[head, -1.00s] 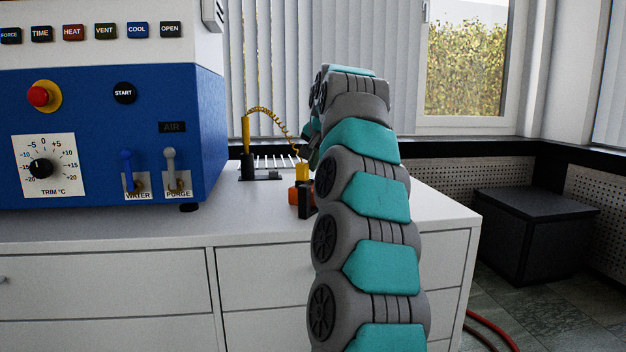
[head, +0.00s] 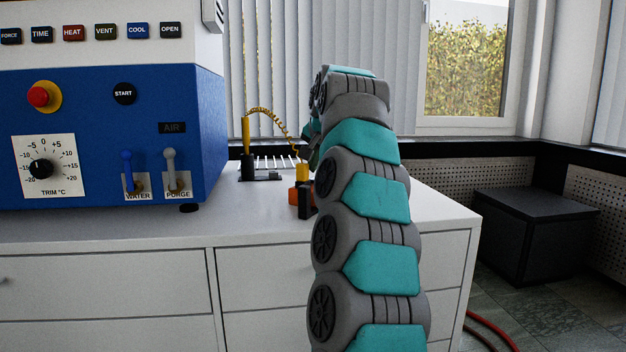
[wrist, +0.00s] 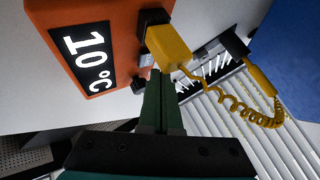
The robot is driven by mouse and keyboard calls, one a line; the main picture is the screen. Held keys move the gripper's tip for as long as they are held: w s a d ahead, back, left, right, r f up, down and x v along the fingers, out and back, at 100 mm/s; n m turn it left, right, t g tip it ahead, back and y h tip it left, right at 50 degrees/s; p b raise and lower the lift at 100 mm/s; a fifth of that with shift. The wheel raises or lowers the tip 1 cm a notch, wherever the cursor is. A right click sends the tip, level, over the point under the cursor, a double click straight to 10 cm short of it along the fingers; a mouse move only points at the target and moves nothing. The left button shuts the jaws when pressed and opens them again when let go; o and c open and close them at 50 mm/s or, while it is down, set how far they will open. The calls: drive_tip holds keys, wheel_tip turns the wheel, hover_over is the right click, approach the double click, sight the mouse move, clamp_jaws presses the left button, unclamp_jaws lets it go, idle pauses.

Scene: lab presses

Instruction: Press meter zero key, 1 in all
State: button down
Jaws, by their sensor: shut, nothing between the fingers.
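The orange meter (wrist: 118,40) fills the upper left of the wrist view, its dark display (wrist: 86,56) reading 10 °C. A yellow plug (wrist: 168,46) sits at its side, with a small black knob-like part (wrist: 138,83) nearby. My gripper (wrist: 156,76) is shut and empty, its green fingertips close beside the meter's side below the plug. I cannot tell whether they touch it. The zero key is not clearly made out; the fingertips may cover it. In the head view the meter (head: 293,196) stands on the cabinet top, partly hidden by my arm.
A yellow probe (head: 246,132) stands in a black holder (head: 248,168), joined to the plug by a coiled cord (head: 270,113). The blue press (head: 100,140) stands to the left. The white cabinet top (head: 420,208) is clear right of my arm.

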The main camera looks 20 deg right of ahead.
sight(313, 180)
idle(0.5)
drive_tip(key=shift+f+b, duration=0.4)
drive_tip(key=shift+f+b, duration=0.35)
drive_tip(key=shift+f, duration=0.1)
idle(0.6)
drive_tip(key=shift+r, duration=0.15)
drive_tip(key=shift+r+p, duration=0.75)
drive_tip(key=shift+p, duration=0.05)
wheel_tip(313, 180, up, 5)
drive_tip(key=p, duration=0.4)
drive_tip(key=shift+p, duration=0.35)
idle(0.5)
